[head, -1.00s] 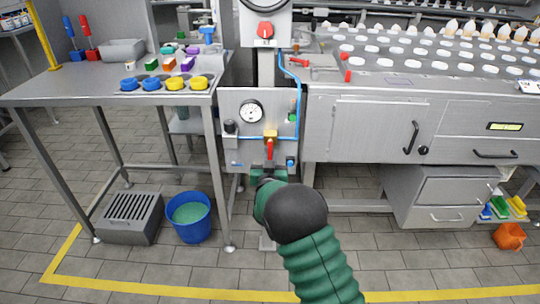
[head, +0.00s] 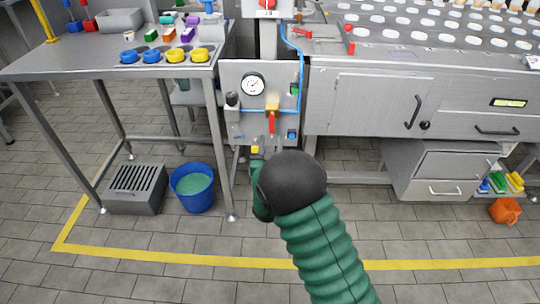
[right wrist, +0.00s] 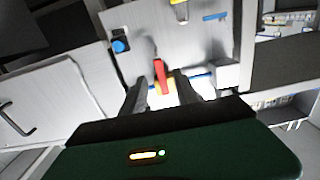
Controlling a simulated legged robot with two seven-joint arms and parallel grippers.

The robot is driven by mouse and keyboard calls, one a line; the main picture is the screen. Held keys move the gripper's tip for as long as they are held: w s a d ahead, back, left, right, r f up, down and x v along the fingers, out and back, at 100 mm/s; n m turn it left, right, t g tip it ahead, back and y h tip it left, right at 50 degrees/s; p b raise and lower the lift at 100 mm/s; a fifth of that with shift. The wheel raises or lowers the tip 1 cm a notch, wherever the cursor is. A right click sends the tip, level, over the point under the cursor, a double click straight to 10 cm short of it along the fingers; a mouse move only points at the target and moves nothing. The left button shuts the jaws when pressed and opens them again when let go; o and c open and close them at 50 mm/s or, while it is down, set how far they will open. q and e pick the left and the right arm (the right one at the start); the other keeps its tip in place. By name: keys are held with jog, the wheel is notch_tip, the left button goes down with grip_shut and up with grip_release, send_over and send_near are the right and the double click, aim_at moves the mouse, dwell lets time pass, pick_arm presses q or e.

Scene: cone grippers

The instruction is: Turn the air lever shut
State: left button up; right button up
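The air lever (head: 271,122) is red and hangs straight down from a yellow valve body (head: 272,107) on the grey panel (head: 234,76). My left gripper is out of view.
A round gauge (head: 253,84) sits above the valve. A blue fitting (head: 291,134) is right of the lever, and a small yellow part (head: 255,149) is below it. A table leg (head: 221,150) stands close left, with a blue bucket (head: 192,187) beyond. A steel machine (head: 360,105) is right.

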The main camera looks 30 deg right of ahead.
jog(key=p+v, duration=0.1)
jog(key=v, duration=0.8)
jog(key=shift+s+p, duration=0.3)
jog(key=shift+p, duration=0.1)
jog(key=shift+a+f, duration=0.1)
jog(key=s+a+f+n+g+y, duration=0.3)
jog(key=s+a+f+g+y, duration=0.35)
jog(key=a+y, duration=0.25)
jog(key=s+a+n+g, duration=0.1)
jog(key=s+n+g, duration=0.35)
jog(key=s, duration=0.95)
notch_tip(320, 180, up, 30)
jog(key=m+g+p, duration=0.1)
jog(key=p, duration=3)
jog(key=shift+s+g+y, duration=0.3)
